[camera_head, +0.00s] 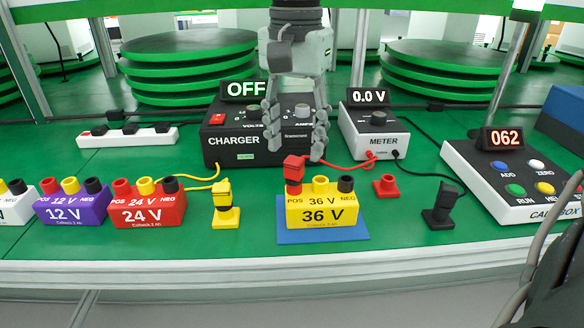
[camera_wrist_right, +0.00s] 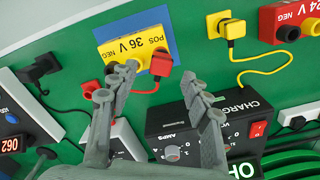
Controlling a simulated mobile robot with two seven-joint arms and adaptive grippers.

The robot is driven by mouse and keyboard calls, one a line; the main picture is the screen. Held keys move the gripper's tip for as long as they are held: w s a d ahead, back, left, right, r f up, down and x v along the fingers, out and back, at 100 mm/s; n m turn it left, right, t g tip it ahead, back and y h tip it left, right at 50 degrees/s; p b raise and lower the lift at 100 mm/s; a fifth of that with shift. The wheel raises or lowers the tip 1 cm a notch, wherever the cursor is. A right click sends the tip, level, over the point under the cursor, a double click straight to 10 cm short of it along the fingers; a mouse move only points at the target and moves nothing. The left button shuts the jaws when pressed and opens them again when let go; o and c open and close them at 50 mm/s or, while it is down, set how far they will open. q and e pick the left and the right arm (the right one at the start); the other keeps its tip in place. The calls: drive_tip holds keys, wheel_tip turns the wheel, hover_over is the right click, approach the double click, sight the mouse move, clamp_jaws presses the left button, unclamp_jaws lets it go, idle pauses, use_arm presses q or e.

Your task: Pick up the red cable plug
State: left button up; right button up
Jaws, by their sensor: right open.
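The red cable plug (camera_head: 294,168) sits on the red POS post of the yellow 36 V battery (camera_head: 322,212), with a red cable running right toward the meter. It also shows in the right wrist view (camera_wrist_right: 161,65). The battery stands on a blue mat (camera_head: 292,236). My right gripper (camera_head: 294,150) is open, fingers down, in front of the charger and close above the plug in the head view. In the right wrist view its spread fingertips (camera_wrist_right: 160,78) lie on either side of the plug, with nothing held. My left gripper is not in view.
An empty red stand (camera_head: 386,186), a black plug on its stand (camera_head: 440,208) and a yellow plug on its stand (camera_head: 225,205) flank the battery. The charger (camera_head: 240,150) reads OFF; the meter (camera_head: 380,142) reads 0.0 V. A 24 V battery (camera_head: 148,210) stands left.

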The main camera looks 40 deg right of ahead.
sight(295, 159)
wheel_tip(295, 159, down, 4)
drive_tip(key=shift+f, duration=0.25)
drive_tip(key=shift+c, duration=0.4)
drive_tip(key=c, duration=1)
drive_tip(key=shift+c, duration=0.2)
wheel_tip(295, 159, up, 10)
drive_tip(key=shift+r, duration=0.1)
